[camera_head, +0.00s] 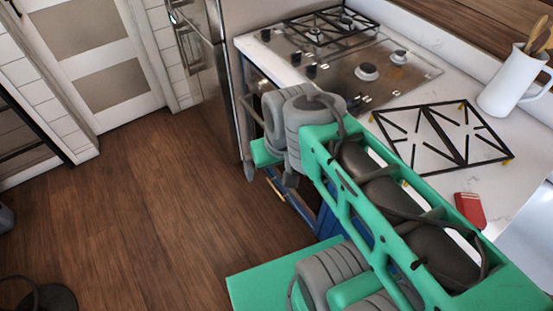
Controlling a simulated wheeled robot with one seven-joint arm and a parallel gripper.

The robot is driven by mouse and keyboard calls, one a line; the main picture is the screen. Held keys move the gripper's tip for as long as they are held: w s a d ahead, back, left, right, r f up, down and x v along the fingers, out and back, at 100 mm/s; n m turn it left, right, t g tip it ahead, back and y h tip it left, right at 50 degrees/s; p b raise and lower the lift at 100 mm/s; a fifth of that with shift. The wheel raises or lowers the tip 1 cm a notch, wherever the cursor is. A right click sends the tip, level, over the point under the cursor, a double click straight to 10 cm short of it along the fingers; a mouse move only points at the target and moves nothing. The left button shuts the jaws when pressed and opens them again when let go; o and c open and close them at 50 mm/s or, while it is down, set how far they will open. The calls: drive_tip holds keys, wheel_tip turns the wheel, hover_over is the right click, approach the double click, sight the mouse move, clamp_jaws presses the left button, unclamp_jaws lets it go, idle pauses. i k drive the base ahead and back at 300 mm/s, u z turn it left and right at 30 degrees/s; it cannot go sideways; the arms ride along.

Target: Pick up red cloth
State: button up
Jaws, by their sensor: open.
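A small red folded piece, which looks like the red cloth (470,210), lies on the white counter (500,190) at the right. It is just right of my arm and in front of the loose black burner grate. My gripper (270,177) hangs at the far end of my green and grey arm, over the front edge of the counter near the stove. It is open and appears empty, well to the left of the cloth and apart from it. My wrist partly hides the gripper.
A loose black grate (440,135) lies on the counter beside the steel cooktop (385,72). A white jug (512,82) with wooden utensils stands at the back right. The wooden floor (150,210) is open at the left. A dark round object (55,298) is at the bottom left.

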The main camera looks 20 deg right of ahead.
sight(468, 205)
drive_tip(key=z, duration=0.1)
drive_tip(key=k, duration=0.85)
drive_tip(key=u, duration=1.15)
drive_tip(key=i, duration=0.8)
drive_tip(key=z, duration=3.4)
drive_tip(key=i, duration=0.5)
drive_tip(key=z, duration=0.25)
drive_tip(key=k, duration=0.3)
